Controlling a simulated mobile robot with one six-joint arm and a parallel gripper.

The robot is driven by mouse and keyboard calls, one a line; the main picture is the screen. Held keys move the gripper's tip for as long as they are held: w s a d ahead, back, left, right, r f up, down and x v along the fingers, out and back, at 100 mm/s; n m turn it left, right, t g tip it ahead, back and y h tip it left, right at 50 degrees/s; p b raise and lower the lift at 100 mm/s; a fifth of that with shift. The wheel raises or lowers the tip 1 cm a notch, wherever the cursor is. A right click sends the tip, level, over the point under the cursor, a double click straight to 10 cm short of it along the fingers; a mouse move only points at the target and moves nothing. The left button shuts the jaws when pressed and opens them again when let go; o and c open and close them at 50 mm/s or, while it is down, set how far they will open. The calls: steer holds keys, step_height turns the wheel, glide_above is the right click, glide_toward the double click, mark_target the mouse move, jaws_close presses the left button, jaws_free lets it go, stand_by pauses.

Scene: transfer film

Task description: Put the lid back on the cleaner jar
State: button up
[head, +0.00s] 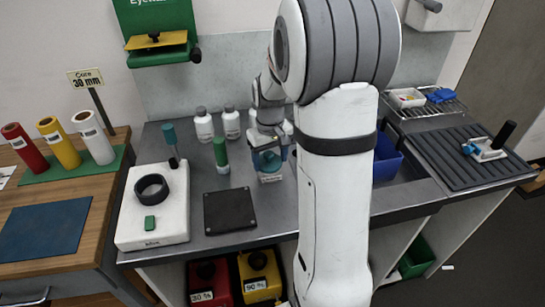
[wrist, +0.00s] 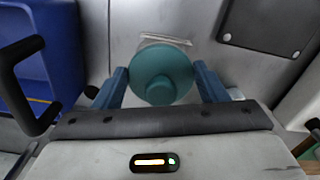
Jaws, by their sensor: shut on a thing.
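The teal round lid (wrist: 160,75) with a raised knob lies between the two blue fingers of my gripper (wrist: 161,82) in the wrist view. The fingers are shut on it from both sides. In the head view my gripper (head: 268,150) is low over the counter, with the teal lid (head: 268,163) between its fingers. The cleaner jar (head: 270,178), pale with a label, stands directly below the lid. Its label edge (wrist: 166,39) shows beyond the lid in the wrist view. The lid hides the jar's mouth, and I cannot tell whether the lid touches the rim.
A dark square plate (head: 230,211) lies left of the jar. A green-capped bottle (head: 221,155) and white bottles (head: 204,124) stand behind. A blue bin (head: 387,160) is to the right, partly behind my arm. A white block with a black ring (head: 152,188) is farther left.

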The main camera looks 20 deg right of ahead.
stand_by(0.3)
steer(key=o, duration=1)
steer(key=shift+o, duration=1.2)
steer(key=shift+r+p, duration=2.5)
steer(key=shift+r, duration=1)
steer(key=shift+c, duration=0.4)
jaws_close()
